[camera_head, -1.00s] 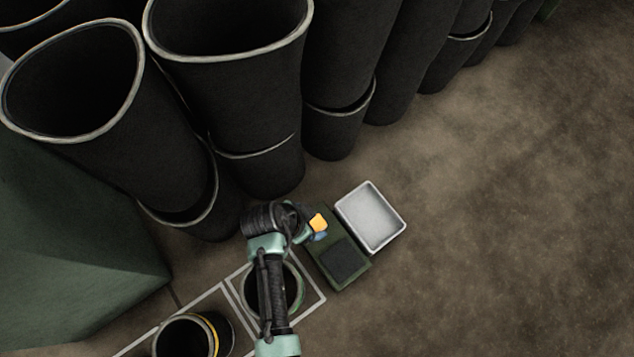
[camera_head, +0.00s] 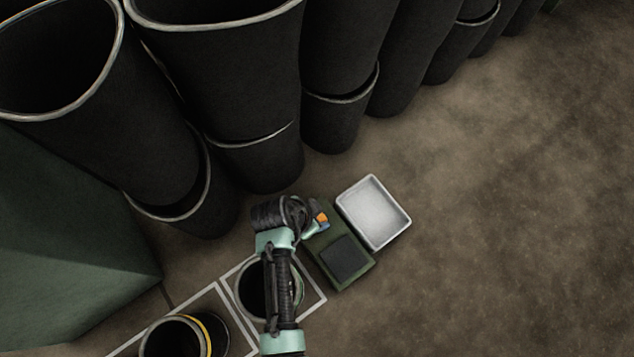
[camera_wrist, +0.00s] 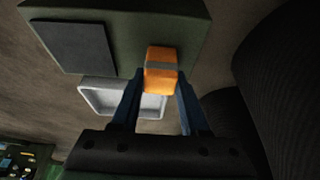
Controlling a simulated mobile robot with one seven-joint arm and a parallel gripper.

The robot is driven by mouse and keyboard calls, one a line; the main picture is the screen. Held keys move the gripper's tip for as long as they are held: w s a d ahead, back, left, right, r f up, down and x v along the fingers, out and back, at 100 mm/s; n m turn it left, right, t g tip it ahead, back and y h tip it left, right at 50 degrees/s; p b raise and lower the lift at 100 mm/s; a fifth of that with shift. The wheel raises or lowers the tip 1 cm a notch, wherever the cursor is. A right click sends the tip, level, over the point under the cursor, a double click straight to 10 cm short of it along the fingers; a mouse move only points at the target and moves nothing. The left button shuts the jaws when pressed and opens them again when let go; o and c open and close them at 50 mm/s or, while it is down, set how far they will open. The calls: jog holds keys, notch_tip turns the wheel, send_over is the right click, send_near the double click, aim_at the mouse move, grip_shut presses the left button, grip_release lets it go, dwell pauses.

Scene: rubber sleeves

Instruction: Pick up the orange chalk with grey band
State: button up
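The orange chalk with a grey band (camera_wrist: 161,80) stands out from the face of a dark green block, at the edge away from its dark panel. It also shows as a small orange patch in the head view (camera_head: 322,217), partly hidden by my gripper (camera_head: 316,226). In the wrist view, the blue fingers of my gripper (camera_wrist: 160,92) lie on either side of the chalk. They look spread, with a narrow gap at the left finger. Contact at the right finger is hard to tell.
The green block (camera_head: 352,283) carries a dark square panel (camera_head: 346,258). A pale tray (camera_head: 374,212) sits right beside it. Large black sleeves (camera_head: 250,100) stand behind and left. A dark round container (camera_head: 175,340) is at lower left. Brown floor at right is clear.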

grip_shut()
jog(key=shift+r, duration=0.15)
notch_tip(320, 180, up, 10)
jog(key=p, duration=0.7)
jog(key=shift+p, duration=0.4)
